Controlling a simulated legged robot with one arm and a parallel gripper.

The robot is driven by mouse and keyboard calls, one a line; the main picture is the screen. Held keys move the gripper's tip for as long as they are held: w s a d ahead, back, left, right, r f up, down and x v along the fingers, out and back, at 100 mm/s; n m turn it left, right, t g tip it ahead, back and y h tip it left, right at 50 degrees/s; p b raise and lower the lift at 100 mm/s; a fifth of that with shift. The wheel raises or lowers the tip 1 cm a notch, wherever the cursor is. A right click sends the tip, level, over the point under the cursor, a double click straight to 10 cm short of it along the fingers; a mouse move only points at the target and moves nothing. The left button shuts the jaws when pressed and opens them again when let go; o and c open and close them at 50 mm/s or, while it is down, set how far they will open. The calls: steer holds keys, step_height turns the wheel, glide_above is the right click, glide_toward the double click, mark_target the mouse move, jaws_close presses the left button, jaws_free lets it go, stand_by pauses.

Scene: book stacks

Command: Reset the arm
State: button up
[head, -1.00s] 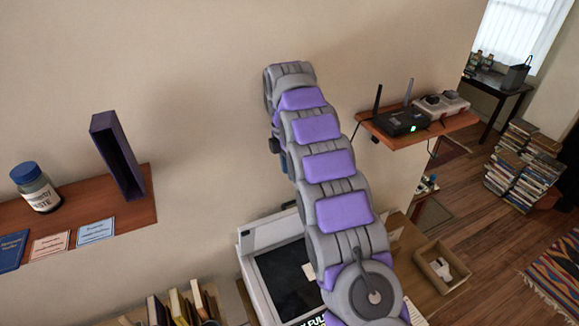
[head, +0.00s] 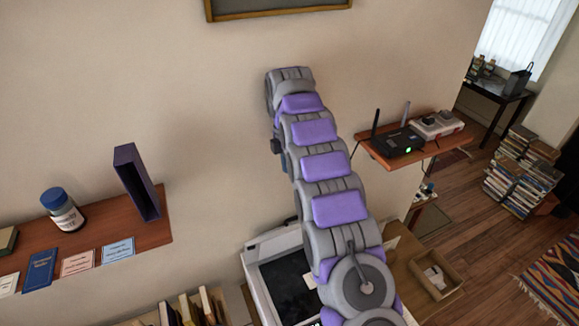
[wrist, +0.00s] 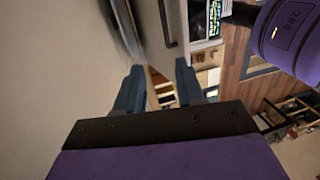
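My purple and grey arm (head: 326,168) rises through the middle of the head view, in front of the beige wall. Its far end is near the upper centre, and the gripper is mostly hidden behind the arm there. In the wrist view the two blue fingers of my gripper (wrist: 158,90) stand apart, and nothing is between their tips. Part of my own purple arm shows at the upper right of the wrist view.
A wall shelf (head: 100,246) at left holds a jar (head: 62,212), a dark upright holder (head: 138,182) and booklets. A scanner-like machine (head: 272,250) stands below my arm. A right shelf (head: 435,146) holds a router (head: 400,141). Book stacks (head: 525,170) stand on the floor.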

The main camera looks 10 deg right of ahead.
stand_by(0.5)
steer(key=s+d+f+m+b, duration=0.25)
steer(key=s+m+b, duration=0.45)
steer(key=s, duration=0.5)
steer(key=s+d+f+m+b, duration=0.25)
steer(key=s+m+b, duration=0.25)
steer(key=s+b, duration=0.45)
steer(key=s+f+m+b, duration=0.3)
steer(key=s+f, duration=0.2)
steer(key=s, duration=0.4)
steer(key=s+d+f+m+b, duration=0.1)
steer(key=s+f+m+b, duration=0.2)
steer(key=s+f, duration=0.3)
steer(key=s+f+m+b, duration=0.3)
steer(key=s+f, duration=0.3)
steer(key=s, duration=0.6)
steer(key=shift+d+m+y+b, duration=0.2)
steer(key=shift+m+y+b, duration=0.15)
steer(key=shift+b, duration=0.25)
